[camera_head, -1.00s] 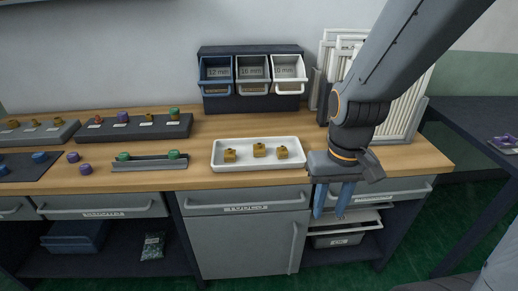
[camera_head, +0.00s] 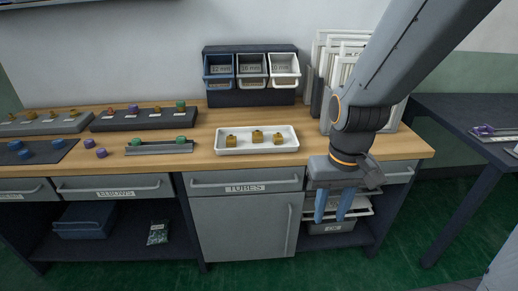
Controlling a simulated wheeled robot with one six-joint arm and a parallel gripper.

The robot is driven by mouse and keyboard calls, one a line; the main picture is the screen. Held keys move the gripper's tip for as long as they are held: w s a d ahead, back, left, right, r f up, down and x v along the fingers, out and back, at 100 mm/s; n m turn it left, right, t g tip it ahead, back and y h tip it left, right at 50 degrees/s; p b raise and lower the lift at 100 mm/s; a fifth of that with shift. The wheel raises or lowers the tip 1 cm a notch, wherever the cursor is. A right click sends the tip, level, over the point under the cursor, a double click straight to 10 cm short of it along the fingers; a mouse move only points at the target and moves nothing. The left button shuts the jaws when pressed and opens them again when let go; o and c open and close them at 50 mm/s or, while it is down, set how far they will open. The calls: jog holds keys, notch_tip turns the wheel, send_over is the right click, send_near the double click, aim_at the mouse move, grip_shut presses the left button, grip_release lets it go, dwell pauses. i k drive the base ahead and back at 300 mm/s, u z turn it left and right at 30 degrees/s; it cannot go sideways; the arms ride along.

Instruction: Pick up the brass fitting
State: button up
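Several similar brass fittings stand in a white tray (camera_head: 241,150) on the wooden bench: a left one (camera_head: 231,140), a middle one (camera_head: 257,136) and a right one (camera_head: 278,138). Which of them is meant, I cannot tell. More small brass-coloured pieces (camera_head: 33,115) sit on a grey rack at the far left. My gripper (camera_head: 333,207) points down in front of the bench edge, right of the tray and lower than it. Its two blue fingers are apart with nothing visible between them.
Tilted bins (camera_head: 252,82) stand behind the tray. White frames (camera_head: 325,62) stand upright behind my arm. Racks with coloured knobs (camera_head: 143,118) and loose purple pieces (camera_head: 88,143) lie to the left. A dark table (camera_head: 465,115) is at the right. Drawers (camera_head: 245,180) are below the bench top.

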aim_at(257, 137)
jog(key=z, duration=0.4)
jog(key=i, duration=1.1)
jog(key=u, duration=0.3)
